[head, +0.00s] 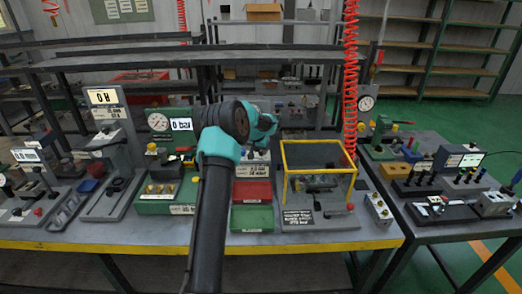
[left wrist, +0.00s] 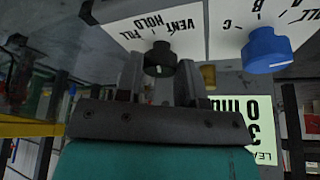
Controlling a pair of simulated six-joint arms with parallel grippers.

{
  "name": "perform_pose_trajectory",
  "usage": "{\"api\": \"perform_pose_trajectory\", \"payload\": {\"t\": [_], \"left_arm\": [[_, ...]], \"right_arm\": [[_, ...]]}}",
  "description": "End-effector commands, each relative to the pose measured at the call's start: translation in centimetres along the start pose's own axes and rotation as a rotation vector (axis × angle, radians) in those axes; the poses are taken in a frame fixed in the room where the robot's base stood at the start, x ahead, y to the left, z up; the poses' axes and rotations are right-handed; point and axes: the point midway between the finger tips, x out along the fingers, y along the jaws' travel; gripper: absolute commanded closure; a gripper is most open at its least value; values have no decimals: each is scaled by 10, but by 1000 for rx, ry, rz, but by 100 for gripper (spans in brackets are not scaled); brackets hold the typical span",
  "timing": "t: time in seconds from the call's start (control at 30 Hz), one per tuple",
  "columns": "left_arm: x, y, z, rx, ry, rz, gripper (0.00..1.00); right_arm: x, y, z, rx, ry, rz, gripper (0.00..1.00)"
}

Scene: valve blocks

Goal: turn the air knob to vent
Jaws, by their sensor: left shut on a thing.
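The air knob (left wrist: 160,57) is black and round, on a white panel (left wrist: 155,15) marked FILL, HOLD and VENT, upside down in the left wrist view. My left gripper (left wrist: 160,72) has one finger on each side of the knob and is shut on it. I cannot tell for sure which word its pointer faces. In the head view my left arm (head: 212,200) reaches over the bench, and its wrist hides the knob and the fingertips. My right gripper is not in view.
A blue knob (left wrist: 266,50) marked A, B, C sits beside the air knob. In the head view, a yellow-framed clear box (head: 320,147) stands right of my wrist. A red tray (head: 252,192) and a green tray (head: 252,218) lie in front. Red coiled hose (head: 350,80) hangs behind.

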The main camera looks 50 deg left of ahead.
Motion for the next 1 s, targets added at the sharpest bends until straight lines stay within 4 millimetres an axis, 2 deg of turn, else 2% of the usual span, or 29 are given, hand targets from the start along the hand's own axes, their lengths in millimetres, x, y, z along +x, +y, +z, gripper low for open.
{"api": "perform_pose_trajectory", "payload": {"t": [0.6,1.0], "left_arm": [[0,-3,-1,390,0,162,88],[0,-3,0,472,-1,195,89]], "right_arm": [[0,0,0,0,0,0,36],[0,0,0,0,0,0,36]]}}
